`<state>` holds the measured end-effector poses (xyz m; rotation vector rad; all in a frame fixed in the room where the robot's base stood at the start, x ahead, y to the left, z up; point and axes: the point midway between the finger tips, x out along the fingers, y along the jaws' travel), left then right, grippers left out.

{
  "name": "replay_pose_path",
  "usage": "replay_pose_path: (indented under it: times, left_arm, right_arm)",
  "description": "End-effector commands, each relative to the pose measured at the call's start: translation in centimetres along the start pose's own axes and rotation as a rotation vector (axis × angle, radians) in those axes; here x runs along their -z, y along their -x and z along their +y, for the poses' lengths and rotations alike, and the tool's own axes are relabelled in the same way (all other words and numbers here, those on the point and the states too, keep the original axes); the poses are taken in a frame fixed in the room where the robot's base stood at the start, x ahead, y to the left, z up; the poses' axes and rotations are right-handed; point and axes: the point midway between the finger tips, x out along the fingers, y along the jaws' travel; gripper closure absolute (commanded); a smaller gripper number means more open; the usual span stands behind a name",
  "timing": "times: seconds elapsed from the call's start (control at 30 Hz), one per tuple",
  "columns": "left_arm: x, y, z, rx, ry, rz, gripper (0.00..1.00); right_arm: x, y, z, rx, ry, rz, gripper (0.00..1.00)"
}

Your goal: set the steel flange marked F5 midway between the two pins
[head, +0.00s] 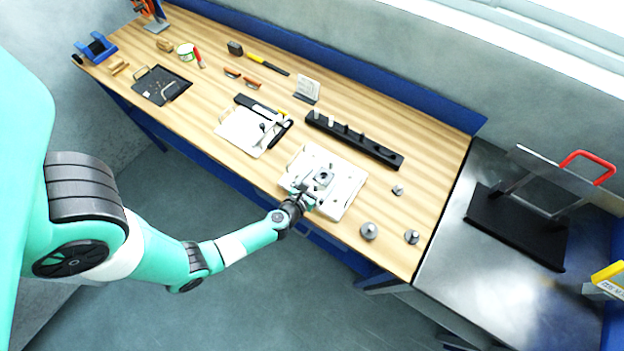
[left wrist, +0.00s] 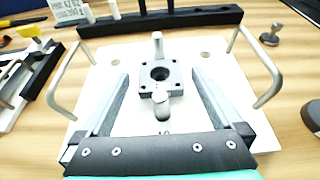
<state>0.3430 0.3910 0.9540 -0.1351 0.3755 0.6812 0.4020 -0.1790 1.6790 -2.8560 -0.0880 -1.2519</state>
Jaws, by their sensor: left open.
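A square grey steel flange (left wrist: 160,78) with corner holes and a round bore sits on a white plate (left wrist: 95,90) with a wire handle at each side. One upright pin (left wrist: 157,45) stands behind it and a round-topped pin (left wrist: 162,107) in front, so the flange lies between them. I cannot read an F5 mark on it. My left gripper (left wrist: 160,85) is open, its fingers either side of the flange with gaps. In the head view, the gripper (head: 309,190) reaches over the plate's front, partly hiding the flange (head: 323,176). My right gripper is out of view.
A black bar with several pegs (head: 352,139) lies behind the plate. Grey knobbed pieces (head: 368,230) (head: 411,237) (head: 397,190) stand to the right. A white board with black tools (head: 240,132) lies left. Bare wood shows right of the plate.

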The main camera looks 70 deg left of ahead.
Motion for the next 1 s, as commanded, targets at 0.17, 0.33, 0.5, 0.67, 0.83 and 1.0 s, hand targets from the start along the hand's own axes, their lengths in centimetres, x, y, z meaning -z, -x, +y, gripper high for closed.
replay_pose_path:
  times: [0.17, 0.33, 0.5, 0.67, 0.83, 1.0]
  left_arm:
    - [0.0, 3.6, -0.1, 0.006, -0.003, 0.003, 0.0]
    - [0.1, 8.1, -0.2, 0.009, -0.006, 0.004, 0.0]
    - [0.1, 10.8, -0.2, 0.007, -0.003, 0.002, 0.0]
    - [0.1, 11.7, 0.0, 0.003, -0.002, 0.001, 0.0]
    - [0.1, 11.8, 0.0, 0.0, 0.0, 0.001, 0.0]
    - [0.1, 11.8, 0.0, 0.0, 0.0, 0.001, 0.0]
  right_arm:
    - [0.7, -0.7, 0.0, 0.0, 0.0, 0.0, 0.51]
    - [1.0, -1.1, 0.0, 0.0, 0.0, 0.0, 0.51]
    - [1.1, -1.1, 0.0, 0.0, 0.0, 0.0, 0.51]
    - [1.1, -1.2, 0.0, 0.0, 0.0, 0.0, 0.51]
    - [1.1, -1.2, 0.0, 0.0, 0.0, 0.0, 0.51]
    - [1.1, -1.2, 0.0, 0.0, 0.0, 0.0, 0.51]
